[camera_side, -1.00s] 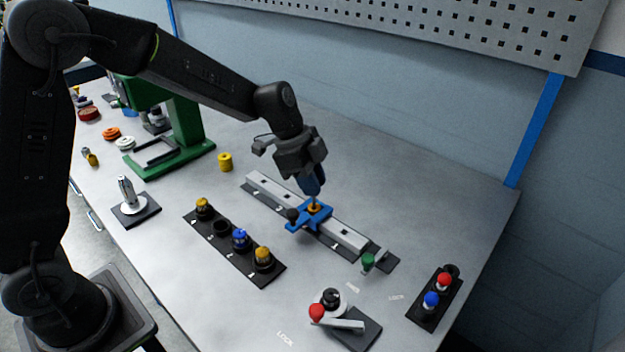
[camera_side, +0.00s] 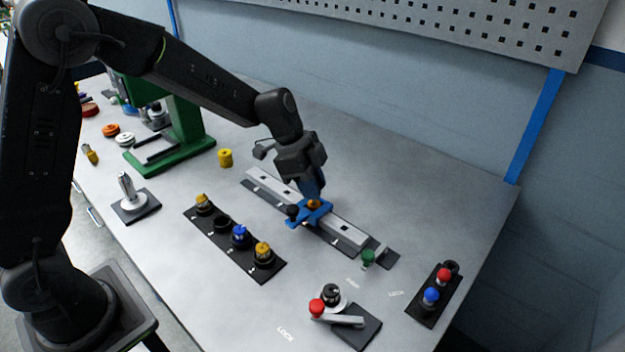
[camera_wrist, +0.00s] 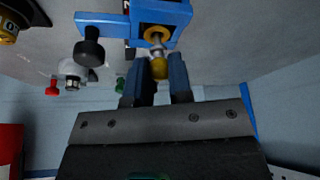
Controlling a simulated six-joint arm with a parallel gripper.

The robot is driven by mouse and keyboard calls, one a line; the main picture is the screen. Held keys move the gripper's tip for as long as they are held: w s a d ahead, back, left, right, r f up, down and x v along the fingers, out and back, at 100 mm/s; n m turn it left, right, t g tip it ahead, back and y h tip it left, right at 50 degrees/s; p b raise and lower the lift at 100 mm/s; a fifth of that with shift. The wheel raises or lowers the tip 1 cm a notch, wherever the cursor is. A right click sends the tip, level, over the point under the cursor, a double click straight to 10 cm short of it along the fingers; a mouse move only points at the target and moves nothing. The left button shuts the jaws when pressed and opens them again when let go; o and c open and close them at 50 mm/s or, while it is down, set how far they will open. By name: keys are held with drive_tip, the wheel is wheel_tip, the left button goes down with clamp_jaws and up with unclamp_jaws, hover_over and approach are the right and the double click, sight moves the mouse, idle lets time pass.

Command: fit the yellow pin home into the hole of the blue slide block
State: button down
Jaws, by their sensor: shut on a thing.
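The blue slide block (camera_side: 322,214) sits on the grey rail (camera_side: 345,232) at mid-table. It also shows at the top of the wrist view (camera_wrist: 172,12), with a yellow ring around its hole and a black knob at its side. My gripper (camera_side: 313,192) is just above the block, its blue fingers (camera_wrist: 161,68) shut on the yellow pin (camera_wrist: 159,69). The pin's silver shank points at the ringed hole, and its end is at or inside the ring. I cannot tell how deep it is. The pin's yellow also shows under the fingers in the side view (camera_side: 313,204).
A black tray (camera_side: 217,243) with yellow and blue pieces lies left of the rail. A green knob (camera_side: 368,257), a red-knobbed lever (camera_side: 340,318) and a red-and-blue button box (camera_side: 425,312) stand nearer the front. A green press (camera_side: 185,125) stands behind at left.

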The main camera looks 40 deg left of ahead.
drive_tip(key=shift+f, duration=0.55)
drive_tip(key=shift+s+f, duration=0.1)
drive_tip(key=shift+f, duration=0.35)
idle(0.5)
drive_tip(key=c, duration=0.9)
unclamp_jaws()
drive_tip(key=shift+c, duration=0.2)
drive_tip(key=shift+r, duration=0.1)
drive_tip(key=v, duration=1.3)
drive_tip(key=shift+r, duration=0.4)
drive_tip(key=shift+a, duration=0.15)
